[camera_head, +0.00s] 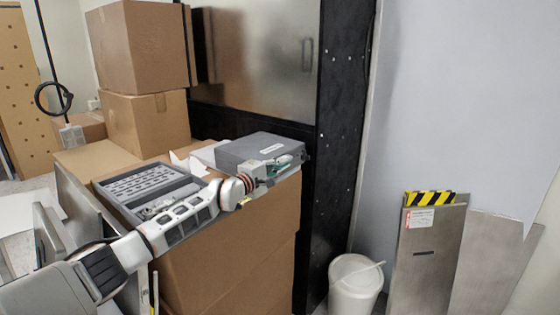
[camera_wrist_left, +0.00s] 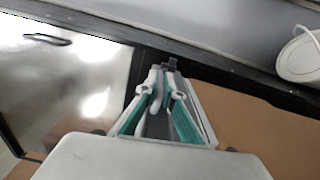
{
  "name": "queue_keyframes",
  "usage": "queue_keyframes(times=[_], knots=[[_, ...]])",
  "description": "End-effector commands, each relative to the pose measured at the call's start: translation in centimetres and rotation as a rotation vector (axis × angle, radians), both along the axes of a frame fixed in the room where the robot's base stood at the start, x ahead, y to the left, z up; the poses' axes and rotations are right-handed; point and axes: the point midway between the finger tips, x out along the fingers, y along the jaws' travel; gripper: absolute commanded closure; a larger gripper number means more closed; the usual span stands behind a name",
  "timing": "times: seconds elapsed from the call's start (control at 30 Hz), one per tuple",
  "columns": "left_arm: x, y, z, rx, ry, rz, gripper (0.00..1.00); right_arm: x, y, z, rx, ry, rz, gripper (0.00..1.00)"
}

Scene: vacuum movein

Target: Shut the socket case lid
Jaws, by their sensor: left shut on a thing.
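The open socket case (camera_head: 118,208) lies on a cardboard box at centre left in the head view, with a tray of sockets showing. A flat grey block with a white label (camera_head: 245,150), apparently its lid, lies to the right of the tray. My left gripper (camera_head: 298,158) reaches past the case to this block's front right edge. In the left wrist view its green-padded fingers (camera_wrist_left: 165,80) are closed together at the tips on something narrow and grey. This looks like the block's edge, but the contact is partly hidden. My right gripper is not in view.
Cardboard boxes (camera_head: 145,45) are stacked behind the case. A dark metal cabinet (camera_head: 258,50) stands close behind the gripper. A white bin (camera_head: 354,285) and leaning panels (camera_head: 428,262) stand at the right. My left forearm passes over the case's front.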

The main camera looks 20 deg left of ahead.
Motion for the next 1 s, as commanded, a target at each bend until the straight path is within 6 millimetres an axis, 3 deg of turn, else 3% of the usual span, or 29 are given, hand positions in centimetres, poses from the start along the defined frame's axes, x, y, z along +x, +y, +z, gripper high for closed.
queue_keyframes(times=[0.23, 0.3, 0.33, 0.67, 0.83, 1.0], knots=[[0.0, 0.0, -0.6, 0.001, 0.010, 0.000, 1.00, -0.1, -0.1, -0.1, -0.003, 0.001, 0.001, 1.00], [0.0, 0.0, -0.7, 0.002, 0.011, 0.000, 0.80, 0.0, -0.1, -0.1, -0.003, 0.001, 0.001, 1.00], [-0.1, 0.0, -0.7, 0.001, 0.011, 0.000, 0.76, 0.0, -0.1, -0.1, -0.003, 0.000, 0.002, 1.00], [0.0, 0.0, -0.3, 0.001, 0.006, 0.000, 0.76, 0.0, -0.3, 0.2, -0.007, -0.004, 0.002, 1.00], [0.0, 0.0, 1.3, -0.001, 0.003, 0.000, 0.76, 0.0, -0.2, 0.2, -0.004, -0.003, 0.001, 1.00], [0.0, -0.1, 4.5, -0.001, 0.001, -0.001, 0.76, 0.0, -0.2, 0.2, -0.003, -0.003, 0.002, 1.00]])
